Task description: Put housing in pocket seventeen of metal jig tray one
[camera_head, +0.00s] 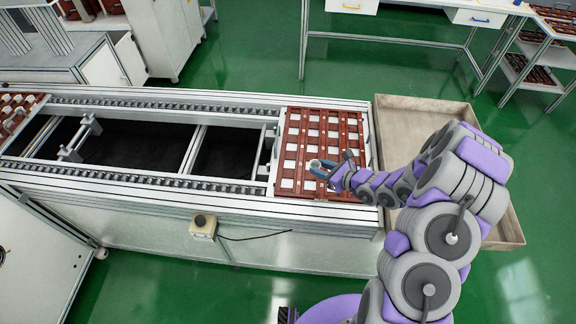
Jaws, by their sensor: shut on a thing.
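The jig tray (283,192) is reddish-brown with a grid of pockets, and it lies at the right end of the conveyor. Pale pieces show in many of its pockets. My arm reaches in from the right, and my gripper (318,168) is over the middle-lower part of the tray. It is shut on a small pale housing (314,163), which shows at the fingertips. I cannot tell whether the housing is above a pocket or touching the tray. The gripper and arm hide some pockets at the tray's right side. No pocket numbers are readable.
A shallow beige bin (405,108) stands to the right of the conveyor, partly behind my arm. Another brown tray (22,112) with pale pieces lies at the conveyor's far left. A small control box (203,226) is on the conveyor's front side. The conveyor's middle is open and dark.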

